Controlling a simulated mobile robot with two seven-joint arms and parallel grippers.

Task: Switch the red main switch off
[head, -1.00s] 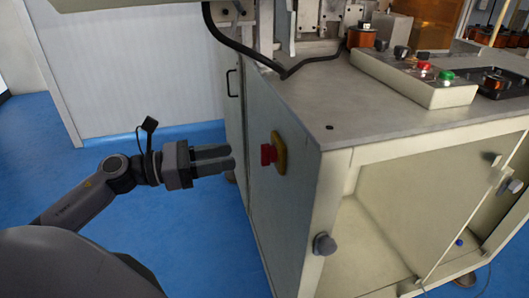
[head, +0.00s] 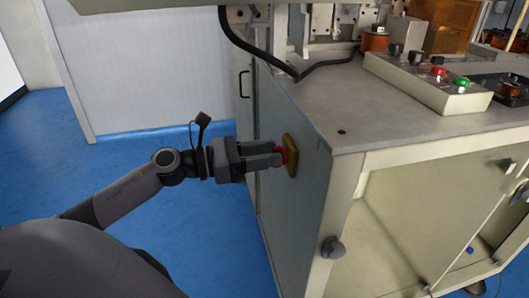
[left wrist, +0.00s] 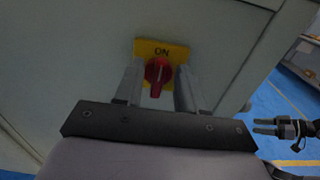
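The red main switch (head: 282,154) sits on a yellow plate (head: 291,155) on the side panel of the machine cabinet. In the left wrist view the red switch knob (left wrist: 157,74) stands upright below the word ON on its yellow plate (left wrist: 162,50). My left gripper (head: 278,155) is at the switch. Its fingers (left wrist: 158,88) are open, one on each side of the knob, with gaps visible. Whether the tips touch the plate I cannot tell. Another gripper (left wrist: 265,127), seemingly my right, shows at the right edge of the left wrist view, its two fingers apart.
The cabinet's worktop (head: 300,105) carries a control box (head: 430,82) with red and green buttons. A black cable (head: 238,40) hangs over its back edge. A dark knob (head: 332,247) sticks out at the cabinet's front corner. Blue floor (head: 215,225) left of the cabinet is clear.

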